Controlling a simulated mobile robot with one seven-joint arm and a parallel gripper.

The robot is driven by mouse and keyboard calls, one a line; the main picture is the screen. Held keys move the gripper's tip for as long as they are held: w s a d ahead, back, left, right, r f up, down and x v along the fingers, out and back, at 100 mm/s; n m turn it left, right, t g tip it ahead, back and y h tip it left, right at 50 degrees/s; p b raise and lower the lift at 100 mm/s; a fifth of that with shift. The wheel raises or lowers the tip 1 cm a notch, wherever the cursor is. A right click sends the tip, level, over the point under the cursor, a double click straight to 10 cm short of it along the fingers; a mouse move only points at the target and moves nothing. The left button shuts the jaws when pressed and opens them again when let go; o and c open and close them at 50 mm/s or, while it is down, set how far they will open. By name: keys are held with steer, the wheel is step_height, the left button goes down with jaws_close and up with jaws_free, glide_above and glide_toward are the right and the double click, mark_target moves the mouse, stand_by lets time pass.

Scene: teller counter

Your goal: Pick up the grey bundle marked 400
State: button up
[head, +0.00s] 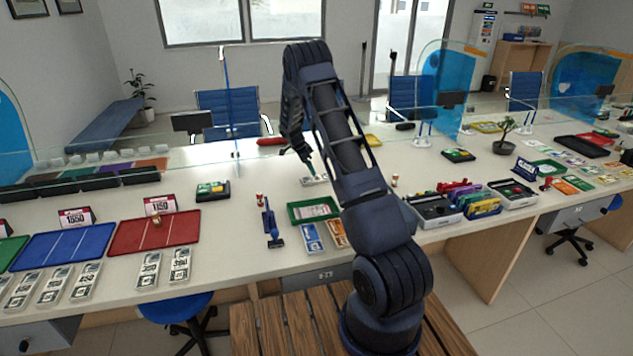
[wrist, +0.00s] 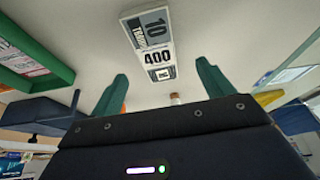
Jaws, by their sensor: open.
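The grey bundle marked 400 (wrist: 156,53) lies flat on the counter in the wrist view, beyond my fingertips and roughly between their lines. In the head view a small pale bundle (head: 314,181) lies just below my gripper (head: 311,166), partly hidden by my arm. In the wrist view my gripper (wrist: 162,82) is open, with two green fingers spread apart and nothing between them. The bundle is apart from the fingers.
A green tray (head: 291,217) stands close by; a green tray edge (wrist: 65,73) shows at left in the wrist view. Several grey bundles (head: 180,265) lie front left near a red tray (head: 122,248).

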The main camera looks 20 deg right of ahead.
mark_target(316, 178)
steer(key=shift+s+x, duration=0.15)
steer(key=shift+x, duration=1.45)
steer(key=shift+s+x, duration=0.1)
steer(key=shift+x, duration=1.55)
steer(key=c, duration=1.1)
steer(key=shift+r, duration=0.15)
